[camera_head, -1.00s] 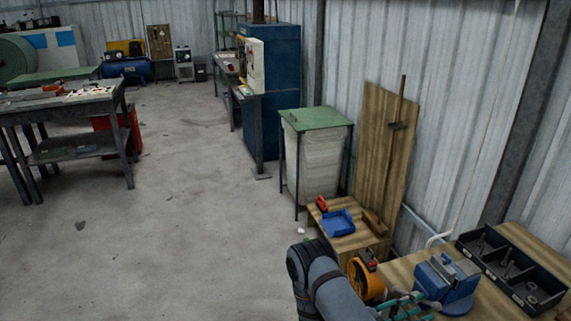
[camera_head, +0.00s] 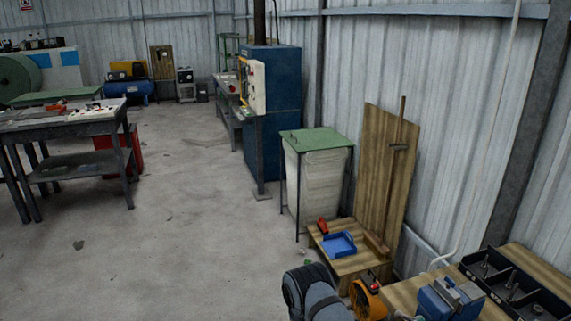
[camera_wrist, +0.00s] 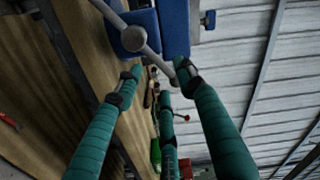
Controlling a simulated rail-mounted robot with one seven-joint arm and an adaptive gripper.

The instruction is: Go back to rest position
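My gripper (camera_wrist: 162,80) shows in the wrist view with its teal fingers spread apart and nothing held between them. A blue vise (camera_wrist: 172,25) with a silver bar handle (camera_wrist: 133,38) lies just beyond the fingertips. The right fingertip overlaps the bar in the picture; I cannot tell whether they touch. In the head view the same vise (camera_head: 448,302) sits on the wooden bench (camera_head: 405,292) at the bottom right. My arm enters at the bottom edge, and the gripper is almost wholly out of that picture.
A black divided tray (camera_head: 515,290) stands right of the vise. An orange round tool (camera_head: 366,300) is beside my arm. A low wooden stand (camera_head: 345,264) holds a blue tray (camera_head: 339,244). A green-lidded bin (camera_head: 315,180) stands behind it.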

